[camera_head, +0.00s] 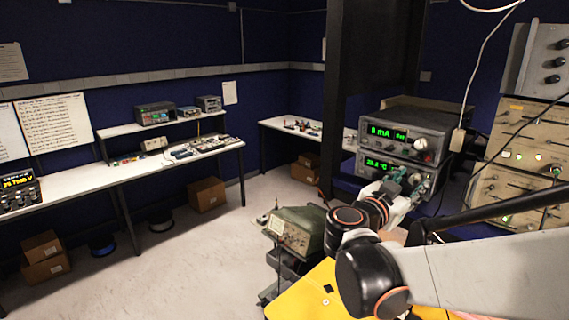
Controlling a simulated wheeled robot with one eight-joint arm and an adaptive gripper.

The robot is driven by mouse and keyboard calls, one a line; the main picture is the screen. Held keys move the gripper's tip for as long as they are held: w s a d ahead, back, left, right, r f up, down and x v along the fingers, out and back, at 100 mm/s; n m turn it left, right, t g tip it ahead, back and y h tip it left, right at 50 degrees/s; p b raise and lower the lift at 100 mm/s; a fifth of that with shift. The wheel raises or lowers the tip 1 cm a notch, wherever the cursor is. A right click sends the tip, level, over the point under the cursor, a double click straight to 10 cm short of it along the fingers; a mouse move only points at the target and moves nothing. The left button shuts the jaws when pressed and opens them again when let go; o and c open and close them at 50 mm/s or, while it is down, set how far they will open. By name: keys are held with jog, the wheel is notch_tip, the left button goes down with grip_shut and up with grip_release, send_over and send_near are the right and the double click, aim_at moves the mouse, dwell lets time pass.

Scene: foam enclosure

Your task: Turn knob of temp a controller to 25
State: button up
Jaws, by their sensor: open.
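Two stacked grey instruments stand right of centre. The lower one, a temperature controller (367,164), has a green display that seems to read about 20 °C; the last digit is unclear. The upper unit (378,131) shows "0 mA" in green and has a knob (420,144) on its right side. My gripper (418,184) is at the right part of the lower controller's front. It is open and hides most of that area, including any knob there. I cannot tell whether the fingers touch anything.
A dark post (349,95) stands just left of the stack. Beige panels with knobs (528,135) are at the right, with hanging cables (471,80) between. A green oscilloscope (297,229) sits low on a cart. The floor at left centre is clear.

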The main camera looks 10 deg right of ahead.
jog(key=shift+x, duration=0.85)
jog(key=shift+a, duration=0.1)
jog(key=shift+c, duration=0.2)
grip_shut()
